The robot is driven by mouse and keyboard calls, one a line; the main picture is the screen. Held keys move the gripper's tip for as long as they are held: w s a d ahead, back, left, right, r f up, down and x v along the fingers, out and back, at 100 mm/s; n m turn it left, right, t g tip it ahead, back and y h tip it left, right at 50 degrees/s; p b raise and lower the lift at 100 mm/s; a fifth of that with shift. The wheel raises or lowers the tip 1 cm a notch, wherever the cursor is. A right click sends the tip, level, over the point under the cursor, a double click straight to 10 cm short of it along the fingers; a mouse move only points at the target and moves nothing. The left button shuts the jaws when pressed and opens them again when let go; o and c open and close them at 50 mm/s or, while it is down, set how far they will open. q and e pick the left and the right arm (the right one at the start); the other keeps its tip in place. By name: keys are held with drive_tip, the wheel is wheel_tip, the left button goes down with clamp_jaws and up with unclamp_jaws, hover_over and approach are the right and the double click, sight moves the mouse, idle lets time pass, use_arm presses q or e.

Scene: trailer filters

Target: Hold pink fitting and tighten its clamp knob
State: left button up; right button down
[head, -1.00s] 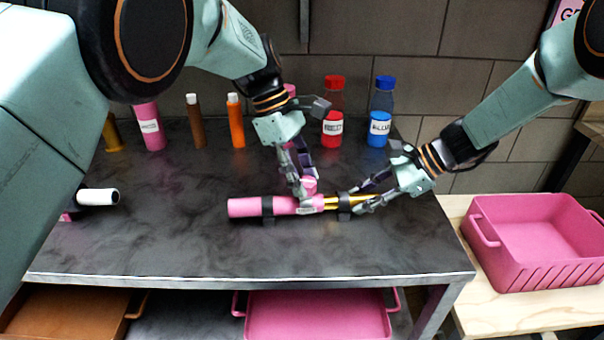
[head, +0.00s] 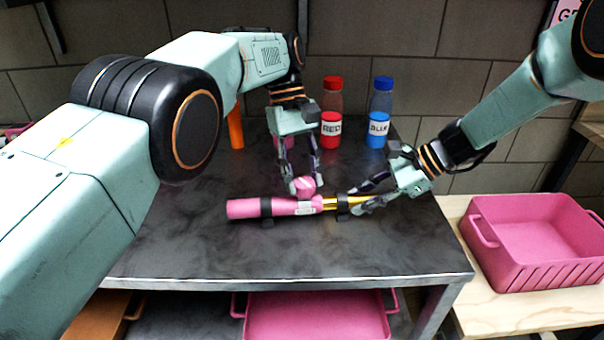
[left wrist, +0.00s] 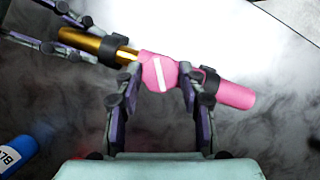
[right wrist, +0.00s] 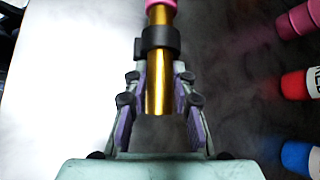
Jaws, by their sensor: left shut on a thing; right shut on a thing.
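The pink fitting (head: 245,209) lies along the dark bench, joined at its right end to a gold tube (head: 344,201). Its round pink clamp knob (head: 304,185) faces up; in the left wrist view the knob (left wrist: 158,73) shows a slanted white line. My left gripper (head: 306,183) reaches down from behind, with one finger on each side of the knob, shut on it. My right gripper (head: 361,198) comes from the right and is shut on the gold tube; the right wrist view shows the tube (right wrist: 159,75) between its fingers.
Black holders (head: 265,207) cradle the fitting and tube. A red bottle (head: 331,125) and a blue bottle (head: 379,125) stand at the back. A pink bin (head: 535,245) is on the wooden surface at right. Bare bench top lies in front of the fitting.

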idle(0.4)
use_arm(q)
drive_tip(key=o, duration=1.2)
